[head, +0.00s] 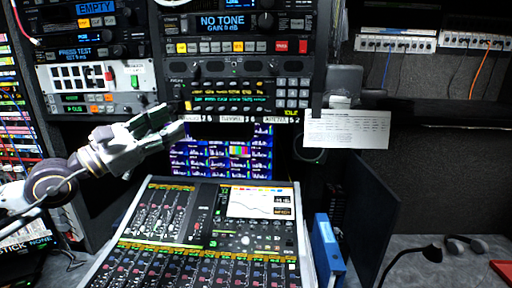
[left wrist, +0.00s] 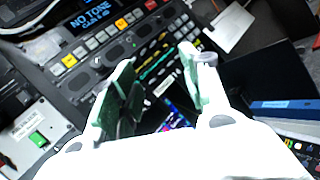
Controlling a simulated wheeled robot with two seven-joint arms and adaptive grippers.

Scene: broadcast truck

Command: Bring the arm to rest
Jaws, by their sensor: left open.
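My left gripper (head: 168,122) comes in from the left in the head view, in front of the rack and above the mixing console. Its fingers point right, towards the lower edge of the rack panel marked NO TONE (head: 222,22). In the left wrist view my left gripper (left wrist: 160,85) shows its two fingers spread apart, with nothing between them. The rack panel with its rows of buttons (left wrist: 130,55) lies beyond the fingers. I cannot tell the exact gap between the fingertips and the panel. My right gripper is not in view.
The mixing console (head: 210,235) fills the lower middle, with a screen (head: 205,155) behind it. A blue binder (head: 327,250) stands right of it. A desk microphone (head: 432,252) and headphones (head: 466,243) are at the lower right. A white paper (head: 347,129) hangs at centre right.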

